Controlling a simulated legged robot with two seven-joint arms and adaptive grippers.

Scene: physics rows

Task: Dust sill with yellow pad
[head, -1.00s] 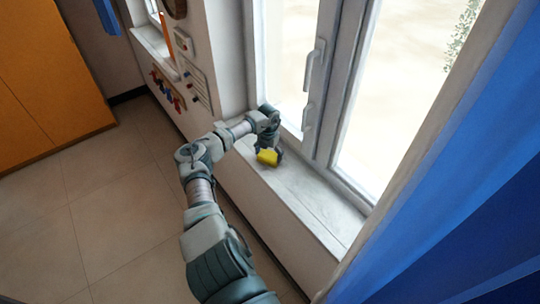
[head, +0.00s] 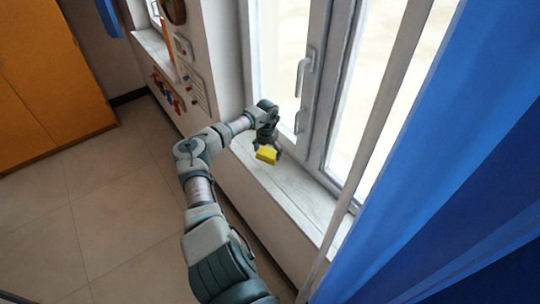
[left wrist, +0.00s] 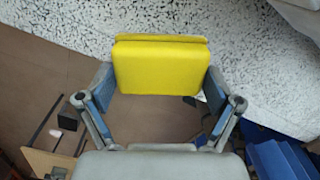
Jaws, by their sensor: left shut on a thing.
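The yellow pad (head: 266,154) is in my left gripper (head: 268,144), over the pale window sill (head: 308,200) at the foot of the window in the head view. In the left wrist view, the pad (left wrist: 160,68) sits flat-faced between the two fingers, one at each side, and the gripper (left wrist: 160,82) is shut on it. A speckled white surface (left wrist: 45,22) lies behind the pad there. I cannot tell whether the pad touches the sill. My right gripper is not in view.
A blue curtain (head: 440,200) hangs at the right, near the sill's close end. Window handles (head: 303,75) stick out above the sill. A wall panel (head: 195,88) and an orange cabinet (head: 50,85) are at the left. The tiled floor (head: 115,200) is clear.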

